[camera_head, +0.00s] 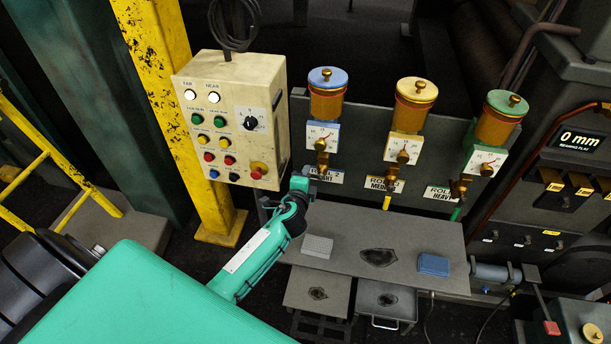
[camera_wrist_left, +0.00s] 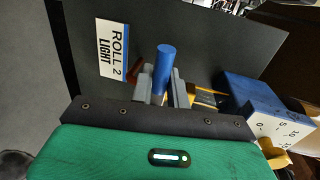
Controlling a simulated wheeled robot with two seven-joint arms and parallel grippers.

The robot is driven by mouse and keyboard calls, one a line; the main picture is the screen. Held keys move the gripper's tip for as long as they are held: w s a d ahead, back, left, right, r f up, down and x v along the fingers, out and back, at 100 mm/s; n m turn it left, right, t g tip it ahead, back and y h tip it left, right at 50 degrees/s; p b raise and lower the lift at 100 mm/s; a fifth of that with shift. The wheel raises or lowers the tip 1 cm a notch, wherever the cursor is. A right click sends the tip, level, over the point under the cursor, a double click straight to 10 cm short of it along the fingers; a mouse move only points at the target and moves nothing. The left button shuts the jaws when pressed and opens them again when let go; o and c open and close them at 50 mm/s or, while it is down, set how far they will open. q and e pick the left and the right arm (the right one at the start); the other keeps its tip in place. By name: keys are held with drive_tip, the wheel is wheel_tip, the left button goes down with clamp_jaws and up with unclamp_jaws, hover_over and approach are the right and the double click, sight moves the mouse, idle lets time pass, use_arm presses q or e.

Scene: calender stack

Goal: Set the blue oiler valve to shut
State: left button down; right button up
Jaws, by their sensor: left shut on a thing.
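The blue oiler (camera_head: 328,95) is the leftmost of the three oilers on the grey panel, with an amber reservoir and blue lid. My left gripper (camera_head: 302,184) is at this valve, over part of the ROLL 2 LIGHT label. In the left wrist view its grey fingers (camera_wrist_left: 162,90) are shut around the blue valve lever (camera_wrist_left: 164,62), whose rounded end sticks out beyond them. The lever is hidden in the head view, and its exact setting is unclear. My right gripper is out of view.
The cream button box (camera_head: 235,120) stands close left of the gripper. The yellow oiler (camera_head: 413,105) and green oiler (camera_head: 498,118) are to the right. Below is a grey shelf (camera_head: 340,260) with a grey block (camera_head: 317,246) and a blue block (camera_head: 433,265).

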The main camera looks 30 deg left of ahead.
use_arm(q)
drive_tip(key=shift+f, duration=0.1)
drive_tip(key=c, duration=1.4)
unclamp_jaws()
drive_tip(key=shift+c, duration=0.2)
drive_tip(key=shift+s, duration=0.15)
drive_tip(key=b+v, duration=0.2)
drive_tip(key=v, duration=1.1)
drive_tip(key=shift+s+d, duration=0.2)
drive_tip(key=shift+s, duration=0.05)
